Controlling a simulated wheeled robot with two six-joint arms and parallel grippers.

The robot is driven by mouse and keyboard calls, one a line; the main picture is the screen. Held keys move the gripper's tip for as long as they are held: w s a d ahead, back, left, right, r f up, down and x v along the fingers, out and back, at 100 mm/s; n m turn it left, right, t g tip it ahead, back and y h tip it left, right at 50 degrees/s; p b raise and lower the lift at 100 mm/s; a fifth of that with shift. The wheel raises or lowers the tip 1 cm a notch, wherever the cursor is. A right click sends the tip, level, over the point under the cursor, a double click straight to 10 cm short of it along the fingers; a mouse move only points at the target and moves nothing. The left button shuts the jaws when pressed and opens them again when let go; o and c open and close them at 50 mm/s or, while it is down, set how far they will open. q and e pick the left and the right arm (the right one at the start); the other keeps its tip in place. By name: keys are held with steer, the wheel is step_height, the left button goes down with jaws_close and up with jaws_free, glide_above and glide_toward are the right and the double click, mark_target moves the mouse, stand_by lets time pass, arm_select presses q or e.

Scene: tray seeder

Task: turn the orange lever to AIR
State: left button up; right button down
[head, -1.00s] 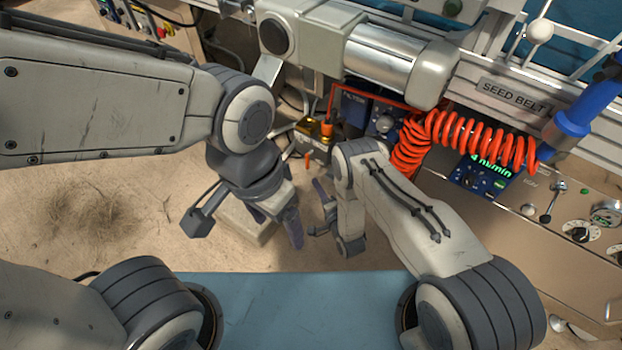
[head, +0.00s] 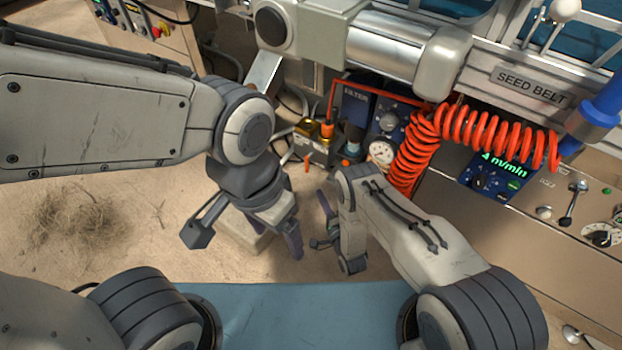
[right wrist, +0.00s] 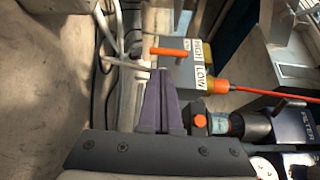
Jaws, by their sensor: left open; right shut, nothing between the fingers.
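My right gripper (head: 324,208) is shut and empty, in front of the lever. In the right wrist view its purple fingers (right wrist: 155,84) point at the lever, with a small gap seeming to remain; contact is hard to tell. My left gripper (head: 284,232) is open and empty, left of the right one.
A grey block with HIGH and LOW labels (right wrist: 203,66) stands beside the lever. The filter unit (head: 355,103), a gauge (head: 381,153) and a red coiled hose (head: 480,135) are right of it.

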mark_target(307, 170)
steer(key=b+x, duration=0.3)
steer(key=x, duration=0.5)
steer(key=shift+f, duration=0.2)
steer(key=shift+w+a+r+b, duration=0.15)
steer(key=shift+w+a+b, duration=0.1)
steer(key=shift+w+b, duration=0.3)
steer(key=shift+w, duration=0.1)
